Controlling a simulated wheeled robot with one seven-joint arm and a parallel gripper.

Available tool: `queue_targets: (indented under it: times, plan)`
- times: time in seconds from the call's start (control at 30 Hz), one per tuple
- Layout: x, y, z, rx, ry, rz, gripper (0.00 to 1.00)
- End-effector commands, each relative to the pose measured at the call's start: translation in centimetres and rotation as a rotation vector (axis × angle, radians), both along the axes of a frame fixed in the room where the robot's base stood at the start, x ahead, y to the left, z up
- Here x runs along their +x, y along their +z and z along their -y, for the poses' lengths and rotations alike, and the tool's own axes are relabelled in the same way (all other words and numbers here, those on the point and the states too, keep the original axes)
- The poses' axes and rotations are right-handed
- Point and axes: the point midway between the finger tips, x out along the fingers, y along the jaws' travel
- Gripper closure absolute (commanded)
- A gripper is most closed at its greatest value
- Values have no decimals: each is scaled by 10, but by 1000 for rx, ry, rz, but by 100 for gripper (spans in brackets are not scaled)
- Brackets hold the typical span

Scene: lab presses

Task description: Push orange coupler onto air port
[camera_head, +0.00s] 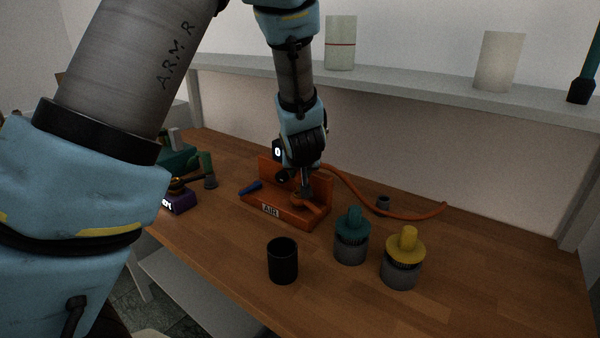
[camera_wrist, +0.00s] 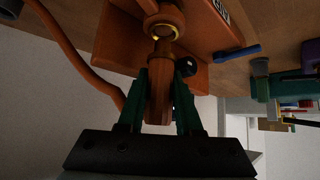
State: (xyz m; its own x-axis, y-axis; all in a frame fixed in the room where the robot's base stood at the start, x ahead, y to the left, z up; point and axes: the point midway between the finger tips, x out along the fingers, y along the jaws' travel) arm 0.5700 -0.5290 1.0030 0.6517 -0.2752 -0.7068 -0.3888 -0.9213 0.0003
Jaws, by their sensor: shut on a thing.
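The orange station (camera_head: 287,212) with its "AIR" label stands on the wooden bench, and it also shows in the wrist view (camera_wrist: 118,38). My gripper (camera_head: 306,192) is just above its base. In the wrist view my gripper (camera_wrist: 160,78) has its green fingers shut on the orange coupler (camera_wrist: 159,100). The coupler is in line with the brass-coloured air port (camera_wrist: 163,31) on the station. The coupler's front end is at the brass part; I cannot tell how far it is seated. In the head view my gripper mostly hides the coupler.
An orange hose (camera_head: 370,203) runs right across the bench. A black cup (camera_head: 283,262), a teal-topped jar (camera_head: 351,240) and a yellow-topped jar (camera_head: 403,262) stand in front and right.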

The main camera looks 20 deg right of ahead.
Motion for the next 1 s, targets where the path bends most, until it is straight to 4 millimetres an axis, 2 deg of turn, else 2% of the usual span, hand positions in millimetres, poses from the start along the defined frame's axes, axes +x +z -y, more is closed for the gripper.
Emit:
queue_targets:
  times: [1.0]
  plan:
    - [0, -25, 0, 0, 0, 0, 100]
